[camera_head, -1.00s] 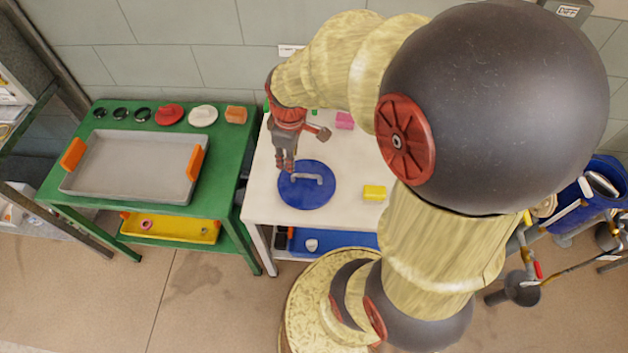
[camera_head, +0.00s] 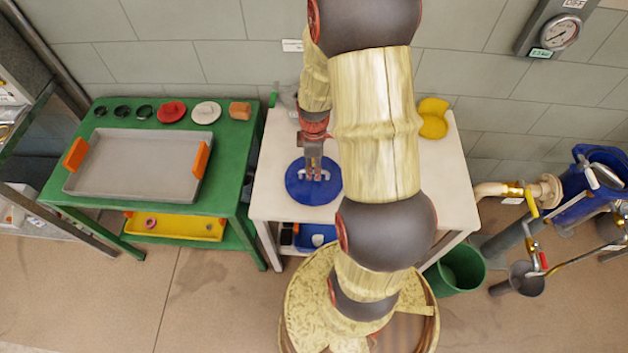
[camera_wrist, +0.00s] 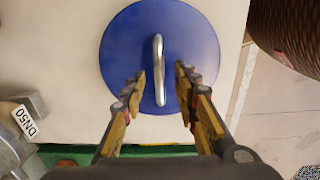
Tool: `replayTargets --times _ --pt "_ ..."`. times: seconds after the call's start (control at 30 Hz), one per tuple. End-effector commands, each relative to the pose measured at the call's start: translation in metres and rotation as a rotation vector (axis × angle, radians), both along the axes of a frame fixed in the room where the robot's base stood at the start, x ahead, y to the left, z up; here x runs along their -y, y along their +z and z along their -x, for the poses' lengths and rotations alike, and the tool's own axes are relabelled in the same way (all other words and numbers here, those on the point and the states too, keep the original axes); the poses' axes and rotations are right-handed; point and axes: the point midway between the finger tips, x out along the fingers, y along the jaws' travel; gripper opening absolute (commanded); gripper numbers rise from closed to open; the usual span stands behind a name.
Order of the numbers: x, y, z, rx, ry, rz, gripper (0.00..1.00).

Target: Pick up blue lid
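The blue lid (camera_head: 306,190) is a flat round disc with a grey bar handle, lying on the white table (camera_head: 270,160). In the wrist view the lid (camera_wrist: 122,50) fills the upper middle, with its handle (camera_wrist: 159,70) upright in the picture. My gripper (camera_wrist: 160,82) is open, with one finger on each side of the handle and clear space between them and it. In the head view my gripper (camera_head: 315,172) points down over the lid's handle. I cannot tell its exact height above the lid.
A green table (camera_head: 232,150) with a grey tray (camera_head: 130,193) stands at the left. A yellow object (camera_head: 433,118) is on the white table's right. A metal part marked DN50 (camera_wrist: 25,121) is near the lid. My arm hides the table's middle.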

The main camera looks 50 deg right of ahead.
Motion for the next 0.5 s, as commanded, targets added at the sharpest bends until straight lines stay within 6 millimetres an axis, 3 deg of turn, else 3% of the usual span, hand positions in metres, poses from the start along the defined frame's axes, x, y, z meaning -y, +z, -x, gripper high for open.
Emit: replayTargets --times 0.03,0.17,0.4,0.5 --pt "0.0 -0.013 0.0 -0.003 0.0 -0.002 0.3" --pt "0.0 -0.026 0.0 -0.001 0.0 -0.002 0.3" --pt "0.0 -0.026 -0.001 0.001 0.0 0.001 0.3" --pt "0.0 -0.026 -0.001 0.001 -0.001 0.001 0.25"
